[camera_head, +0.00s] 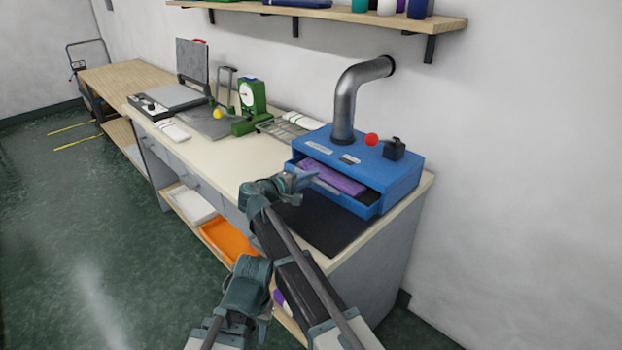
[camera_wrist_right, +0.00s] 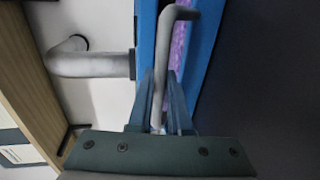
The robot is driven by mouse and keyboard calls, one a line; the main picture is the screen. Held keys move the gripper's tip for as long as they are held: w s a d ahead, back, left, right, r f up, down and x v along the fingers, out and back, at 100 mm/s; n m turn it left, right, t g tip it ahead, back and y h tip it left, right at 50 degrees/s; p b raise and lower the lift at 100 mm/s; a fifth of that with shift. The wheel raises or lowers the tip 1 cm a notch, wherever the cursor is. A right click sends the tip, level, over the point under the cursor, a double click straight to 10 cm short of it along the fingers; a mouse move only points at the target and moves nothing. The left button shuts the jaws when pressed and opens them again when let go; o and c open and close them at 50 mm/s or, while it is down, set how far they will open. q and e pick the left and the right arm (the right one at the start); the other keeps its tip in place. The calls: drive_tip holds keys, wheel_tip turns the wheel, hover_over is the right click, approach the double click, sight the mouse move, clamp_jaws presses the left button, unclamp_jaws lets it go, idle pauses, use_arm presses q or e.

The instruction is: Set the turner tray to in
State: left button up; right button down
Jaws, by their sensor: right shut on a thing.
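The turner tray (camera_head: 361,212) is a blue drawer at the front of a blue box-shaped turner (camera_head: 400,180). It stands partly pulled out, with purple material (camera_head: 333,178) lying in it. In the right wrist view, a grey bent handle (camera_wrist_right: 181,13) runs along the blue front, with purple (camera_wrist_right: 207,35) behind it. My right gripper (camera_head: 312,179) is at the tray's front left. Its fingers (camera_wrist_right: 162,112) are shut around the handle. My left gripper hangs low in front of the bench near my left wrist (camera_head: 247,285); its fingers cannot be made out.
A grey pipe (camera_head: 346,100) rises from the turner to the wall, beside a red-knobbed lever (camera_head: 372,140). A dark mat (camera_head: 318,226) lies before the tray. A green gauge device (camera_head: 251,98) and a press (camera_head: 170,98) stand further left.

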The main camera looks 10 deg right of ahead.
idle(0.8)
drive_tip(key=shift+r+x, duration=0.2)
drive_tip(key=shift+x, duration=0.85)
drive_tip(key=shift+r+x, duration=0.25)
drive_tip(key=shift+x, duration=0.75)
drive_tip(key=shift+w+d, duration=0.1)
drive_tip(key=c, duration=0.9)
unclamp_jaws()
drive_tip(key=shift+d, duration=0.1)
drive_tip(key=shift+o, duration=0.3)
